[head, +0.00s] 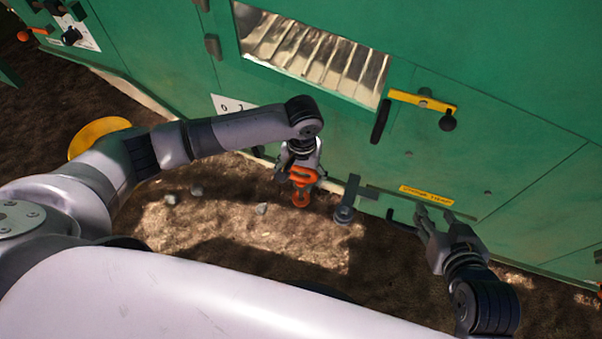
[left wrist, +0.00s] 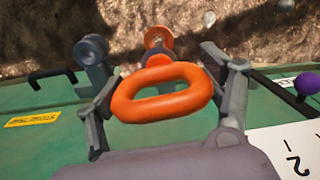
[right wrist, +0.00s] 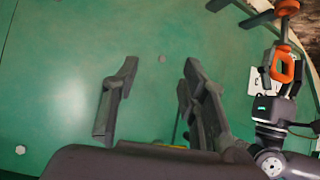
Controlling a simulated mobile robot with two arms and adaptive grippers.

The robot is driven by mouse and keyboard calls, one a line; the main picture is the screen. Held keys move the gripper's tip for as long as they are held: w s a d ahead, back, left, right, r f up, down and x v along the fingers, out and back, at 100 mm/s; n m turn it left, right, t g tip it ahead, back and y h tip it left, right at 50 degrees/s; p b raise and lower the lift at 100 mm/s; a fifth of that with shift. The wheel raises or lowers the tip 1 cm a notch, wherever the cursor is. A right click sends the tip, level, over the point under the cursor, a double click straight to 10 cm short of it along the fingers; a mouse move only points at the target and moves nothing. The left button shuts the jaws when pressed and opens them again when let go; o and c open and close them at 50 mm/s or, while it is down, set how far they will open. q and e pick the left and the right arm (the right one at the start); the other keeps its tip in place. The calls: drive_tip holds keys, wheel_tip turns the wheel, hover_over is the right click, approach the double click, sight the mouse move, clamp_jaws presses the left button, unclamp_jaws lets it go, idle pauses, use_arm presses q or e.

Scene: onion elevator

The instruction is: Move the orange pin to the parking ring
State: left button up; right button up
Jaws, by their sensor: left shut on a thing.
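The orange pin (head: 303,177) has a loop-shaped handle, which fills the middle of the left wrist view (left wrist: 160,92). My left gripper (head: 299,170) is shut on the orange pin, a finger at each side of its handle. A round orange part (left wrist: 158,38) shows beyond the handle, around a grey shaft. I cannot tell whether it is the parking ring or part of the pin. A grey bracket with a round end (head: 344,213) stands just right of it. My right gripper (head: 432,222) is open and empty by the green panel. The orange handle also shows in the right wrist view (right wrist: 282,65).
The green machine wall (head: 510,150) runs behind both grippers. A yellow lever with a black knob (head: 447,121) and a black handle (head: 381,121) stick out from it. A yellow label (head: 427,195) is near my right gripper. Bare soil with stones (head: 261,208) lies below.

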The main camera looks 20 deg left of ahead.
sight(301, 185)
use_arm(q)
drive_tip(key=shift+f+b, duration=0.25)
drive_tip(key=shift+b, duration=0.15)
drive_tip(key=shift+f+b, duration=0.2)
drive_tip(key=shift+b, duration=0.2)
drive_tip(key=shift+f+b, duration=0.25)
drive_tip(key=shift+b, duration=0.2)
use_arm(e)
drive_tip(key=shift+w+a+r+t+y, duration=1.25)
drive_tip(key=shift+w+r+t, duration=1.7)
drive_tip(key=shift+r, duration=1.95)
use_arm(q)
drive_tip(key=shift+f+b, duration=0.2)
drive_tip(key=shift+b, duration=0.2)
drive_tip(key=shift+f+b, duration=0.3)
drive_tip(key=shift+b, duration=0.25)
drive_tip(key=shift+f, duration=0.2)
drive_tip(key=shift+f+b, duration=0.15)
drive_tip(key=shift+b, duration=0.4)
drive_tip(key=shift+f, duration=2.05)
use_arm(e)
drive_tip(key=s+r+t+y, duration=0.1)
drive_tip(key=s+r+t, duration=0.1)
drive_tip(key=r+t, duration=0.2)
drive_tip(key=s+a+r+t+y, duration=0.1)
drive_tip(key=s+r+t, duration=0.1)
drive_tip(key=r+t, duration=0.3)
drive_tip(key=shift+s+r+n, duration=0.3)
drive_tip(key=shift+r, duration=1.5)
